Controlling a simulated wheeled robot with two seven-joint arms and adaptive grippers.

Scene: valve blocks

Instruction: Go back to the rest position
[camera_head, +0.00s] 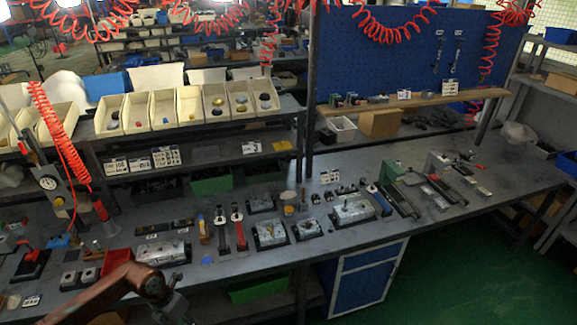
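My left arm, reddish brown, comes in at the bottom left of the head view. Its dark end part, apparently my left gripper (172,304), is low in front of the workbench's front edge. Its fingers are too dark and small to read, and I see nothing clearly held. My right arm and gripper are not in view. Metal valve blocks lie on dark pads along the workbench (225,268): one at the left (162,252), one in the middle (270,233), a smaller one (306,230) and a larger one (352,212) to the right.
A red bin (117,260) stands on the bench close to my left arm. Red- and blue-handled tools and small parts cover much of the bench. Cream bins (165,108) line the shelf behind. A blue cabinet (362,285) is below; green floor (470,275) is clear at right.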

